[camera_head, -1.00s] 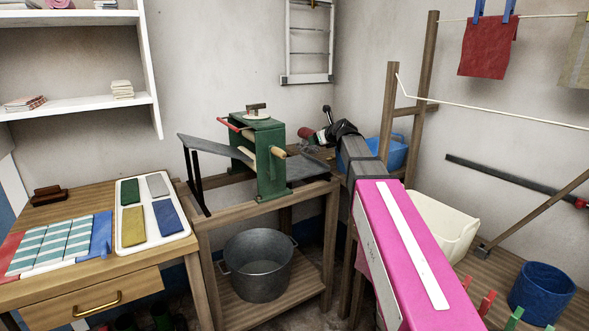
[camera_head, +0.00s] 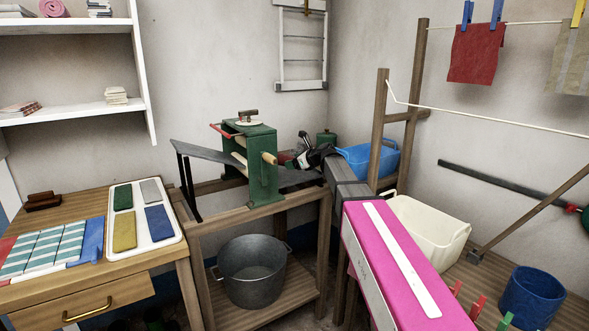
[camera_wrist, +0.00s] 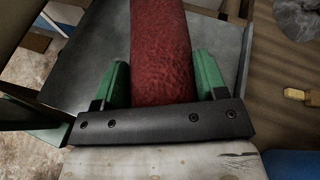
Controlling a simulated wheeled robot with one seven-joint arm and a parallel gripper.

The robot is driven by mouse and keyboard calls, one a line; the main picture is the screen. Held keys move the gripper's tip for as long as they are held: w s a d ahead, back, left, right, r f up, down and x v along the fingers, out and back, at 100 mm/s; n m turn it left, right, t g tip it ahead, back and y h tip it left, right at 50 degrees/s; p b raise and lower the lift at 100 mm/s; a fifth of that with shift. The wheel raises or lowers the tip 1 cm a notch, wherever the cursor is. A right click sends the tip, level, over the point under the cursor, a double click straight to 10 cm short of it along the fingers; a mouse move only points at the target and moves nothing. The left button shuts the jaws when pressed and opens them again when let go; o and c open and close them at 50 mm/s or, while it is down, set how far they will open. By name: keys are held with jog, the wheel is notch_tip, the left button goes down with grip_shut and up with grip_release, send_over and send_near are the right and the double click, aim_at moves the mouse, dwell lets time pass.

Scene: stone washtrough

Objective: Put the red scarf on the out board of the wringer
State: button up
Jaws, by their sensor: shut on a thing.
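The red scarf (camera_wrist: 160,50), a thick textured roll, lies between the green fingers of my gripper (camera_wrist: 162,82) in the wrist view, which is shut on it. A grey board lies below the scarf (camera_wrist: 100,55). In the head view the green wringer (camera_head: 262,165) stands on a wooden stand, with a sloping dark board (camera_head: 207,151) on its left and a grey board (camera_head: 296,178) on its right. My gripper (camera_head: 296,160) is just right of the wringer, over the right board. Only a small red bit of the scarf (camera_head: 285,159) shows there. I cannot tell whether it touches the board.
A metal tub (camera_head: 253,290) stands on the stand's lower shelf. A blue basin (camera_head: 375,160) and a green container (camera_head: 327,138) are behind my arm. A cream tub (camera_head: 430,233) is to the right. Another red cloth (camera_head: 476,54) hangs on the line. A table (camera_head: 60,197) holds folded cloths at left.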

notch_tip(320, 180, down, 3)
jog(key=shift+r, duration=0.15)
jog(key=o, duration=1)
jog(key=shift+o, duration=0.2)
jog(key=v, duration=1.2)
